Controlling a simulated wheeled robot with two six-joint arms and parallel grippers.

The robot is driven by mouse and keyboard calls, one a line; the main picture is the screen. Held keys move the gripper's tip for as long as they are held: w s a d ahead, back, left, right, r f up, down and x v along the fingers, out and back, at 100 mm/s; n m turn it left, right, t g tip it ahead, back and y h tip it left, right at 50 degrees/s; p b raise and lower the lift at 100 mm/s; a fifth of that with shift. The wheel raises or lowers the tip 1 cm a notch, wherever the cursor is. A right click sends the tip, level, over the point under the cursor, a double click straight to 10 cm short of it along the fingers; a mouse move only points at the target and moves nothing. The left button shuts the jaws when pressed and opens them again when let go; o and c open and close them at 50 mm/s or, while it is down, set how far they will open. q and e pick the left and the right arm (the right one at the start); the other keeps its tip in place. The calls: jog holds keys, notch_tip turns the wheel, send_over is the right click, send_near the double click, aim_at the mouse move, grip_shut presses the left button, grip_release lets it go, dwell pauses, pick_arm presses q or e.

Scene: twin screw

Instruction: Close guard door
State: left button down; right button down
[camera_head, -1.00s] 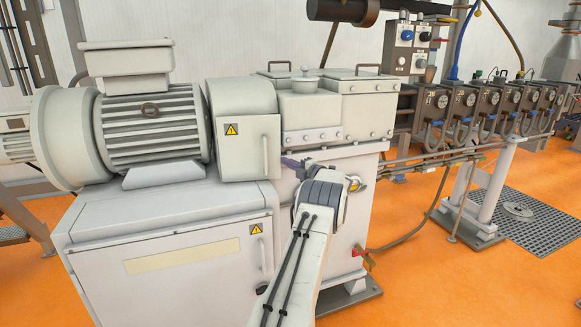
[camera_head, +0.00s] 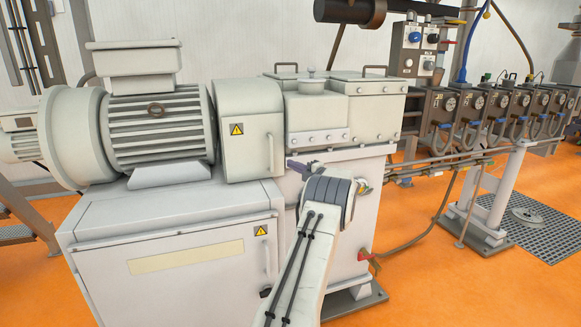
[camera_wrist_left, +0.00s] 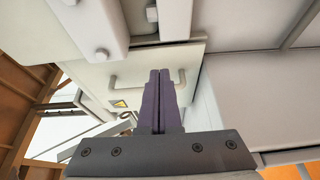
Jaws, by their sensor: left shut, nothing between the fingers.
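The guard door (camera_head: 249,150) is a cream panel with a yellow warning sticker and an upright handle, on the guard between the motor and the gearbox. It looks flush with the guard housing, though I cannot tell if a small gap is left. My left gripper (camera_head: 291,164) is just right of the door's lower right edge, its purple fingers shut and empty. In the left wrist view the shut fingers (camera_wrist_left: 160,84) lie in front of the door (camera_wrist_left: 132,70) and hide the middle of its handle (camera_wrist_left: 118,82). I cannot tell whether they touch. My right gripper is not in view.
The large motor (camera_head: 155,130) stands left of the guard. The grey gearbox block (camera_head: 365,108) is on the right, behind my left arm. A cabinet (camera_head: 175,290) with its own handle and sticker is below. Orange floor is open at the right front.

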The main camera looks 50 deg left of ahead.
pick_arm(q)
jog(key=w+d, duration=0.3)
jog(key=d, duration=0.8)
jog(key=shift+b, duration=0.35)
jog(key=shift+w, duration=0.1)
